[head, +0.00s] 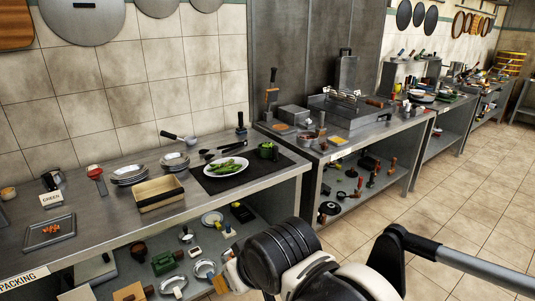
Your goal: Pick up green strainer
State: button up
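I cannot clearly make out a green strainer. A small green cup-like item (268,151) sits at the right end of the dark mat on the near counter, but its exact kind is too small to tell. A green item (163,262) lies on the lower shelf, also unclear. A pale ladle- or strainer-like tool (186,138) with a dark handle lies at the back of the counter. My arm's black and white links fill the bottom middle and right; I cannot make out my gripper's fingers.
The near steel counter (112,192) holds stacked plates (128,175), a tan tray (158,193), a plate of green food (226,167) and a small "GREEN" sign (51,199). A second counter (380,127) with a grill stands beyond. The tiled floor (465,185) at right is clear.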

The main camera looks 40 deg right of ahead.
aim_at(265, 149)
jog(key=i+l+z, duration=0.2)
jog(key=l, duration=0.3)
jog(key=l+z, duration=0.2)
jog(key=l, duration=0.3)
jog(key=i+l+z, duration=0.25)
jog(key=l, duration=0.2)
jog(key=i+l+z, duration=0.2)
jog(key=l, duration=0.2)
jog(key=i+l+z, duration=0.2)
jog(key=l, duration=0.2)
